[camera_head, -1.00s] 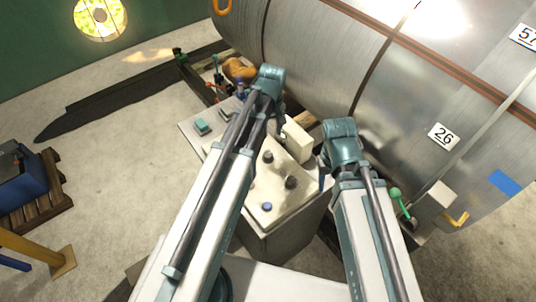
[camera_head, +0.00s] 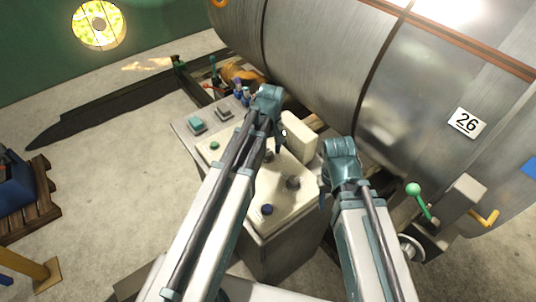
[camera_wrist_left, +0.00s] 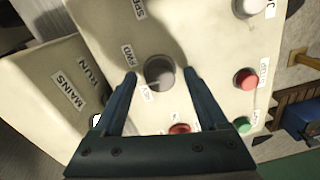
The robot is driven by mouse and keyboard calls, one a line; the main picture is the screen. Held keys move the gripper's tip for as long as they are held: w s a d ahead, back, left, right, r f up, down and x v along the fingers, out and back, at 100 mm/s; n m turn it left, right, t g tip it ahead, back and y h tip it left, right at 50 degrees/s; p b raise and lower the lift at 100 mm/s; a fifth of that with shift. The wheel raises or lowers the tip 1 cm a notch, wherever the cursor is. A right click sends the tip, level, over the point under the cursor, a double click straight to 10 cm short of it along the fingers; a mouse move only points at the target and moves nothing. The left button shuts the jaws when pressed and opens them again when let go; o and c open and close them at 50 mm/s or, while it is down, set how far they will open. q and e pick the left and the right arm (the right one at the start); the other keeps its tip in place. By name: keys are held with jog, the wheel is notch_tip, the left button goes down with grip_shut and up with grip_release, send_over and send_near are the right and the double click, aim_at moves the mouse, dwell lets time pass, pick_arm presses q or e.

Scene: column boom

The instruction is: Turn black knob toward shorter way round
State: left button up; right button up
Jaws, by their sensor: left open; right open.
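The black knob (camera_wrist_left: 159,72) sits on a cream panel with its pointer marks, seen from above in the left wrist view. My left gripper (camera_wrist_left: 160,76) is open, with one finger on each side of the knob and a gap to each; I cannot tell how far above the panel the tips are. In the head view my left gripper (camera_head: 278,135) hangs over the console (camera_head: 255,225) and partly hides a dark knob (camera_head: 268,156).
Red buttons (camera_wrist_left: 246,79) and a green button (camera_wrist_left: 242,124) are near the knob. A cream box (camera_head: 299,137) stands behind the panel. A large metal drum (camera_head: 330,50) lies behind the console. A green-balled lever (camera_head: 414,190) is at right. Open floor is at left.

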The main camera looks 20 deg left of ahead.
pick_arm(q)
grip_shut()
dwell(0.4)
jog(key=shift+m, duration=0.3)
jog(key=m, duration=0.3)
jog(key=shift+s+m, duration=0.1)
jog(key=shift+m, duration=2.5)
